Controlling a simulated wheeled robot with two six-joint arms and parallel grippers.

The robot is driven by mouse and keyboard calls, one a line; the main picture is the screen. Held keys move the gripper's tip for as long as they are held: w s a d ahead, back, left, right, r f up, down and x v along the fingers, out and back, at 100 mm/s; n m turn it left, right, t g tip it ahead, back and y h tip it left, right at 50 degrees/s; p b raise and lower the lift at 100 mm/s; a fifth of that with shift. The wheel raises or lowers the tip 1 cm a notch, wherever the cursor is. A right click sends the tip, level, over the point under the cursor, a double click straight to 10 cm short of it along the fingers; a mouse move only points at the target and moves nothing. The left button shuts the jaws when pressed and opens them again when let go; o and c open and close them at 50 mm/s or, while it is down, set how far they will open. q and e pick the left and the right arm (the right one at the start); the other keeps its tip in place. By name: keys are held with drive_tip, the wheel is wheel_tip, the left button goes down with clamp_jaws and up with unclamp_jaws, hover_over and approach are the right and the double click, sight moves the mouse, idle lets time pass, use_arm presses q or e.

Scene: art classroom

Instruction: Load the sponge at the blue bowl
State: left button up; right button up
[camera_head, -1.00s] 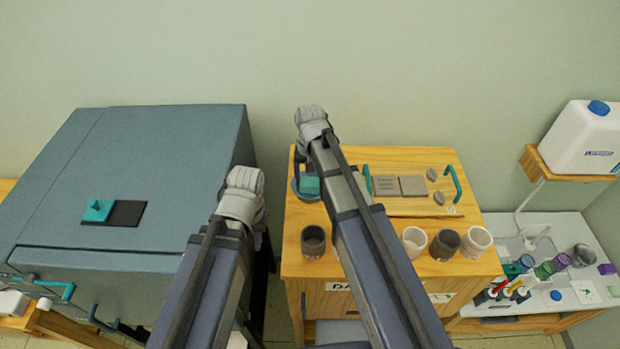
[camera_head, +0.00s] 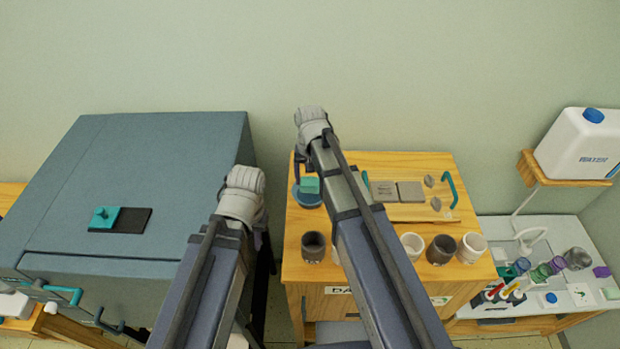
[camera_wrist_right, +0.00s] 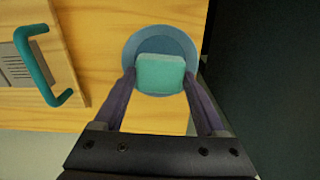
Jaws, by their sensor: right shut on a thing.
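The teal sponge (camera_wrist_right: 160,74) is between the two fingers of my right gripper (camera_wrist_right: 160,84), which is shut on it. The blue bowl (camera_wrist_right: 132,50) is a round dish beneath, and the sponge covers its middle and near rim in the right wrist view. In the head view, the sponge (camera_head: 309,186) shows at the bowl (camera_head: 303,200), on the wooden cabinet's left edge. I cannot tell whether the sponge touches the bowl. My left arm hangs over the gap beside the grey unit; its fingers are hidden.
The wooden cabinet (camera_head: 340,262) carries cups (camera_head: 441,249), grey tiles (camera_head: 411,191) and teal handles (camera_head: 449,190). A large grey unit (camera_head: 190,165) stands left, with a teal knob piece (camera_head: 105,218) on top. A white counter (camera_head: 555,228) with jars is at right.

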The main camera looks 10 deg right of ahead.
sight(310, 182)
drive_tip(key=shift+r+p, duration=1.7)
drive_tip(key=shift+r, duration=0.35)
drive_tip(key=shift+f, duration=0.1)
